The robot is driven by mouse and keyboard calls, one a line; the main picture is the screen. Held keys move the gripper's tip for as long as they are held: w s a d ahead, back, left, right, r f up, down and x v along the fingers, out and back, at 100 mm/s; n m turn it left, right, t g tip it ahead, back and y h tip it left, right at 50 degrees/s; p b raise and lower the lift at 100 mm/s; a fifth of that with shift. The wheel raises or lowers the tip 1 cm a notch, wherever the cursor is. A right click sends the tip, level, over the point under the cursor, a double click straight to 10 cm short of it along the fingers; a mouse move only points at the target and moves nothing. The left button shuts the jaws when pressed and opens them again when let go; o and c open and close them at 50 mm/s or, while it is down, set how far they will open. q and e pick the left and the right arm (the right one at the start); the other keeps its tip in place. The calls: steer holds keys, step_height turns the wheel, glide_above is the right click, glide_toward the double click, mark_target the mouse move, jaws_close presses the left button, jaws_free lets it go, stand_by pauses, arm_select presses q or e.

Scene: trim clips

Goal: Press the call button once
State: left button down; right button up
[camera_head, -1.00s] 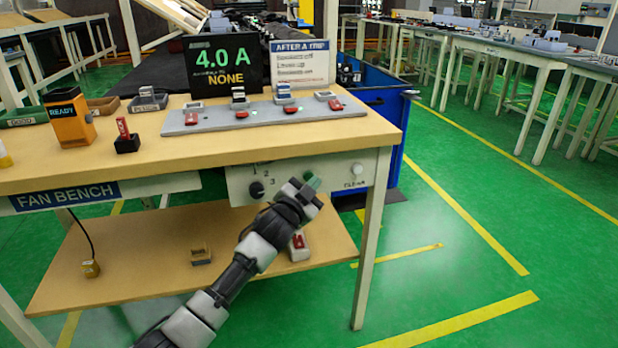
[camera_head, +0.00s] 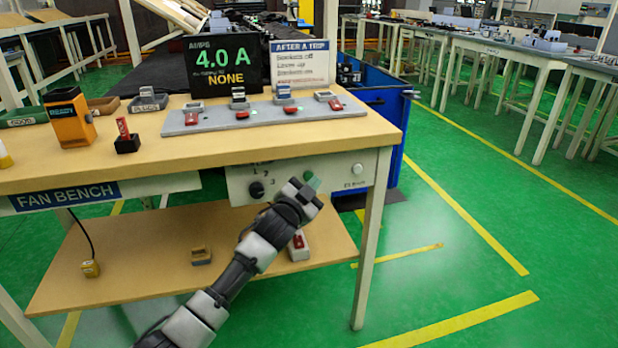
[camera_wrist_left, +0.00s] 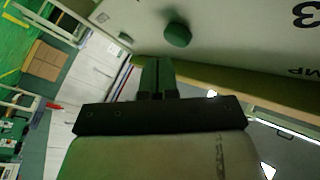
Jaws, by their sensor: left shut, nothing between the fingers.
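A round green button (camera_wrist_left: 177,33) sits on a pale panel in the left wrist view; I cannot read any call label on it. My left gripper (camera_head: 312,184) is in front of the pale control panel (camera_head: 290,172) under the bench top. Its fingers (camera_wrist_left: 158,66) are shut and empty. In the wrist view the fingertips lie just below and left of the green button, with a small gap in the picture; depth is hard to judge. In the head view the gripper hides the middle of the panel, so the green button cannot be told apart there.
A black knob (camera_head: 257,189) with numbers and a pale round button (camera_head: 357,168) flank the gripper on the panel. Above is the wooden bench top (camera_head: 150,170) with a switch strip (camera_head: 270,115) and a display reading 4.0 A (camera_head: 222,65). A lower shelf (camera_head: 130,270) lies beneath.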

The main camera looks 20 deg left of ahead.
arm_select(q)
steer(key=shift+w, duration=0.1)
steer(key=shift+w+a, duration=0.2)
steer(key=shift+w, duration=0.05)
arm_select(e)
steer(key=shift+r, duration=0.1)
arm_select(q)
steer(key=shift+w+a, duration=0.3)
steer(key=shift+w, duration=0.15)
stand_by(1.0)
steer(key=shift+s, duration=0.1)
arm_select(e)
steer(key=shift+r, duration=0.1)
arm_select(q)
steer(key=shift+s+d+p, duration=0.5)
steer(key=shift+s+p, duration=0.1)
steer(key=shift+s, duration=0.1)
arm_select(e)
steer(key=shift+r, duration=0.45)
arm_select(q)
steer(key=s+d+p, duration=0.1)
steer(key=s, duration=0.1)
steer(key=s+d+p, duration=0.1)
steer(key=s, duration=0.1)
steer(key=shift+d, duration=0.4)
arm_select(e)
steer(key=x, duration=0.6)
steer(key=shift+a, duration=0.1)
